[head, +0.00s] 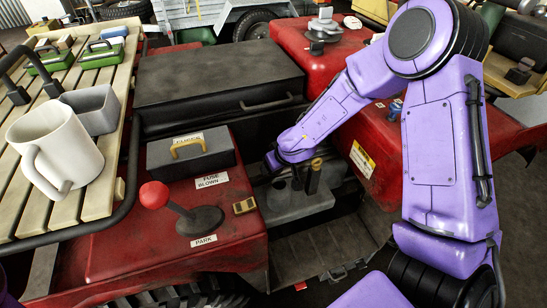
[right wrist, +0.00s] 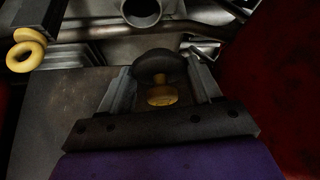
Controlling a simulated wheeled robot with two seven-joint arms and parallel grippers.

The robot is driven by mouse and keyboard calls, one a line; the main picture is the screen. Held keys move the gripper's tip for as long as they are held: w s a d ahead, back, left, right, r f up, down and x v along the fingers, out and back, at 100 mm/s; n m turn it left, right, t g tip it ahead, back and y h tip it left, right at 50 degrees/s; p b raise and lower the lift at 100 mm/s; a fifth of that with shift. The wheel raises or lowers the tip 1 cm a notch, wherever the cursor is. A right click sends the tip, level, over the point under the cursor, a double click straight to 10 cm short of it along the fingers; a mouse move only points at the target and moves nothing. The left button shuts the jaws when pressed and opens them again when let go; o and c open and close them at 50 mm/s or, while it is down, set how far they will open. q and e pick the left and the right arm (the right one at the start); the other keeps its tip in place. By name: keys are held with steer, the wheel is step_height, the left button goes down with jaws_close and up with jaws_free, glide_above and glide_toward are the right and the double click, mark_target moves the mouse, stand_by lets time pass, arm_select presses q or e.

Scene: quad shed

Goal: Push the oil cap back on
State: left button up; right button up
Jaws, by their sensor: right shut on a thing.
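The oil cap (right wrist: 152,66) is a dark round cap with a yellow part on it. In the right wrist view it sits between the two grey fingers of my right gripper (right wrist: 160,70), which is shut on it. A round grey pipe mouth (right wrist: 140,11) with a dark hole lies beyond the cap, apart from it in the picture. In the head view my right arm reaches down into the open bay over a grey engine part (head: 298,205); the cap cannot be made out clearly there. My left gripper is not in view.
A grey fuse box (head: 190,152) with a yellow handle and a red-knobbed lever (head: 154,195) stand left of the bay. A dark lidded box (head: 220,75) is behind. The slatted rack (head: 95,200) holds a mug (head: 55,150). A yellow ring (right wrist: 25,50) shows at the wrist view's left.

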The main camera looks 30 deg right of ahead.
step_height(320, 180, down, 6)
steer(key=s+d+b, duration=0.1)
steer(key=b, duration=0.5)
steer(key=shift+d, duration=0.15)
steer(key=shift+s+p, duration=0.15)
steer(key=shift+p, duration=0.2)
stand_by(0.8)
steer(key=shift+f, duration=0.2)
stand_by(0.6)
steer(key=shift+p, duration=0.35)
stand_by(0.5)
steer(key=o, duration=1.3)
step_height(320, 180, up, 7)
steer(key=p, duration=0.8)
